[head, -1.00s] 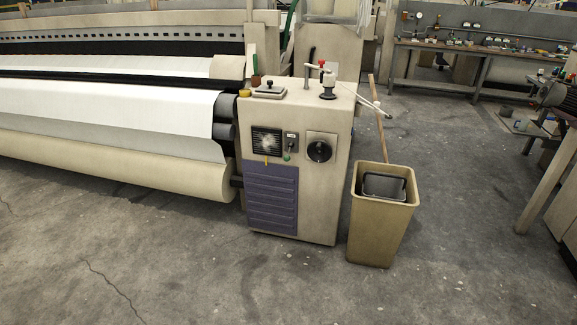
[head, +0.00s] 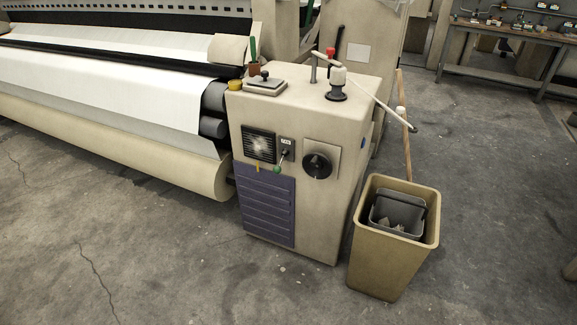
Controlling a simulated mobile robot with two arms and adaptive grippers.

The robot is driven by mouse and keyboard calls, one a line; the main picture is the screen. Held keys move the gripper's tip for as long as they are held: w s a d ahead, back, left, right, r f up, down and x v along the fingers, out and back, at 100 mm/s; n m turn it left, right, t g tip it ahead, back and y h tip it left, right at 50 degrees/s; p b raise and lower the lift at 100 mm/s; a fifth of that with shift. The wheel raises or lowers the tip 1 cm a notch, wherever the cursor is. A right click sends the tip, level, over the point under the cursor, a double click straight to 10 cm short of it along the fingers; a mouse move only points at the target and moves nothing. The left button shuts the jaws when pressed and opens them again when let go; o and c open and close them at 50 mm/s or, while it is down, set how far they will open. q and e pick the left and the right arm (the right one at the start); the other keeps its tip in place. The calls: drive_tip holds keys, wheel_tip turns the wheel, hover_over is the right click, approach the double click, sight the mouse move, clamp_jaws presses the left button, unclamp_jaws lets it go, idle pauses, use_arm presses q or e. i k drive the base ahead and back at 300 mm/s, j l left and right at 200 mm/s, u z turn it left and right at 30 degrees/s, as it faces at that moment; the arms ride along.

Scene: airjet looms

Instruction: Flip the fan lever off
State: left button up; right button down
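A round black dial (head: 317,166) is to the right of the lever. Neither of my grippers shows in the head view.
A tan bin (head: 393,270) with a grey container inside stands at the cabinet's right. A wooden handle (head: 404,130) leans behind it. The loom's white fabric roll (head: 110,100) runs off to the left. The concrete floor in front is clear. A workbench (head: 515,40) stands at the back right.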

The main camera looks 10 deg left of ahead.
sight(276, 168)
drive_tip(key=i+j, duration=0.95)
drive_tip(key=j, duration=0.2)
